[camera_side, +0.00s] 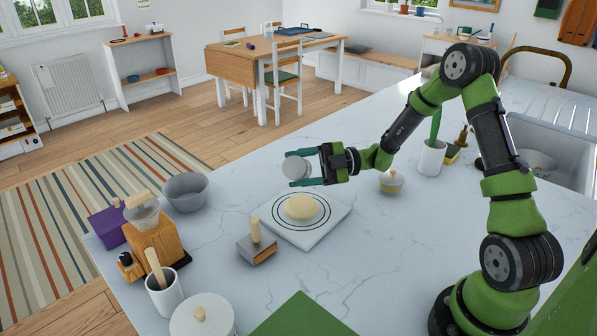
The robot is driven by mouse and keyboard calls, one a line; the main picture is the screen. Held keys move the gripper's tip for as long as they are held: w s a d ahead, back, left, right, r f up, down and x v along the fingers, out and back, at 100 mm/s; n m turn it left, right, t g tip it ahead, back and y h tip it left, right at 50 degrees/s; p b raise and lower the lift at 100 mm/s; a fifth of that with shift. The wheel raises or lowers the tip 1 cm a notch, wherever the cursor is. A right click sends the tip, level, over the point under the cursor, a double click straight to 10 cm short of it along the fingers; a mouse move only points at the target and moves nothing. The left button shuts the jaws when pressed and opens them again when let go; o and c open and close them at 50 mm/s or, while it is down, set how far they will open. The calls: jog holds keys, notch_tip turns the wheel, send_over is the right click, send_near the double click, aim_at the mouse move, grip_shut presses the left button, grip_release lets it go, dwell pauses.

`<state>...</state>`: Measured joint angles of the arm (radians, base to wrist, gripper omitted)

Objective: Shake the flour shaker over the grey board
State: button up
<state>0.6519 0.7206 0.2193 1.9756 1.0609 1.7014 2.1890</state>
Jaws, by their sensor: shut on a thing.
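My gripper (299,169), with teal fingers, is shut on the flour shaker (295,167), a small pale grey round container. It holds the shaker in the air above the back left part of the grey board. The shaker's exact tilt is hard to tell. The grey board (324,232) is a light square slab with dark rings marked on it, lying flat on the counter. A round of pale dough (301,206) sits inside the rings. I cannot make out any flour on the board or dough.
A metal scraper with a wooden handle (257,246) lies just left of the board. A grey bowl (185,193), wooden block (158,246), utensil cup (164,294) and lidded pot (203,318) stand further left and front. A small lidded jar (391,182) stands right of the board.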

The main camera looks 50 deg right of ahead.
jog(key=shift+r, duration=0.55)
jog(key=shift+f, duration=1.55)
jog(key=shift+r, duration=1.55)
jog(key=shift+f, duration=0.1)
jog(key=shift+f, duration=1.45)
